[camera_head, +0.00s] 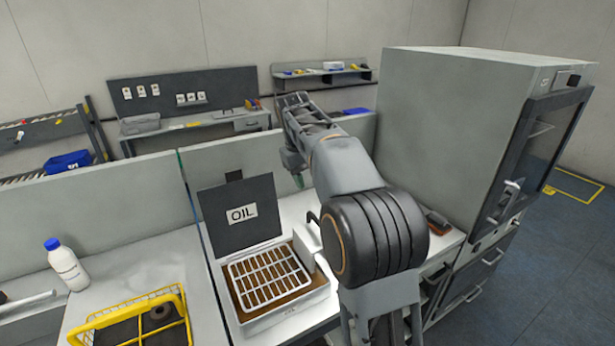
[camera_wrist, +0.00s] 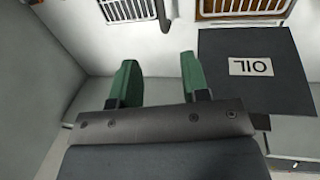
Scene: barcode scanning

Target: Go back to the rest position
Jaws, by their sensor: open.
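My arm reaches forward over the white bench in the head view, and its links hide most of my gripper there. A green fingertip (camera_head: 298,181) shows just left of the arm, above the bench. In the wrist view, the two green fingers of my gripper (camera_wrist: 160,80) stand apart with nothing between them. The oil box's dark lid (camera_head: 238,213), marked OIL, stands raised behind the box. The lid also shows upside down in the wrist view (camera_wrist: 250,95), right of the fingers.
The white oil box (camera_head: 283,318) holds a white wire rack (camera_head: 268,279) below the arm. A yellow-rimmed basket (camera_head: 130,318) and a white bottle (camera_head: 66,265) with a blue cap are at left. A tall grey cabinet (camera_head: 445,130) stands close on the right. Low grey partitions line the bench back.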

